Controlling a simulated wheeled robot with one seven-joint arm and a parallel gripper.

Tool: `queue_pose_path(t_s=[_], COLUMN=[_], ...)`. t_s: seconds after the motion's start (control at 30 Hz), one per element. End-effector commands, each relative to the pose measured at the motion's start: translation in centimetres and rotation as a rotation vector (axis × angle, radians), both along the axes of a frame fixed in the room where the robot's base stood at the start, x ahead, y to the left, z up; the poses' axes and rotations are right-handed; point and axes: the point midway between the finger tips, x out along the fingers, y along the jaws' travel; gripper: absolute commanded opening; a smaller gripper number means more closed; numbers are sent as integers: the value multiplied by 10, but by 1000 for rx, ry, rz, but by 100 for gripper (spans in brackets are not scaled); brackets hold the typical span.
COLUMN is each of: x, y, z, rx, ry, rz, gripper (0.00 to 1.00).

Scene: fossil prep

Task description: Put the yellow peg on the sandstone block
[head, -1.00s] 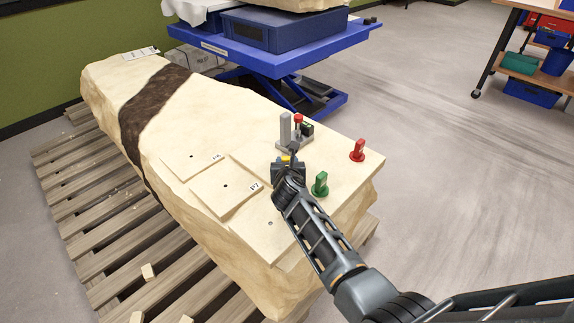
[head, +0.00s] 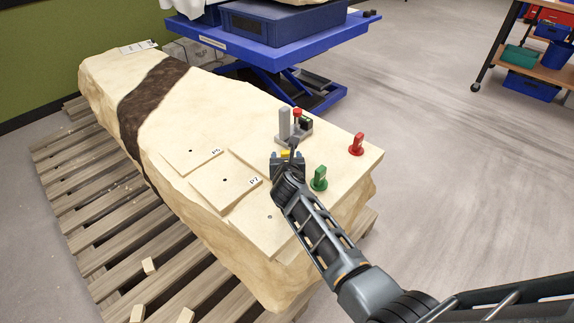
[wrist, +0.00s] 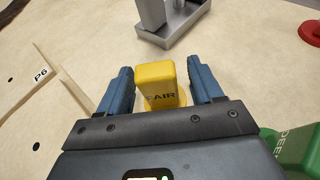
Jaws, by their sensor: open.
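The yellow peg (wrist: 155,84), marked "AIR", stands between the two blue fingers of my gripper (wrist: 158,88) in the wrist view. The fingers are open, with a gap on each side of the peg. In the head view the peg (head: 286,153) is a small yellow patch just beyond my gripper (head: 286,156), which hides most of it. The peg stands on the pale sandstone block (head: 215,105), on its flat near part.
A green peg (head: 319,178) stands close to the right of my gripper, and a red peg (head: 357,143) is farther right. A grey metal fixture (head: 284,124) stands just behind. Raised plates marked P6 (head: 180,145) and P7 (head: 238,170) lie to the left.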

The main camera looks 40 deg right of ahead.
Motion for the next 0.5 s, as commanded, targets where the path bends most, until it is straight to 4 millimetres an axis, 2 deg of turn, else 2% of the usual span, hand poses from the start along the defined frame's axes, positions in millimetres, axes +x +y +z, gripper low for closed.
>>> queue_pose_path(t_s=[0.3,0.5], x=[-44,-64], y=[42,60], z=[26,37], rx=[-2,-1], ry=[0,0], rz=[5,4], gripper=[66,66])
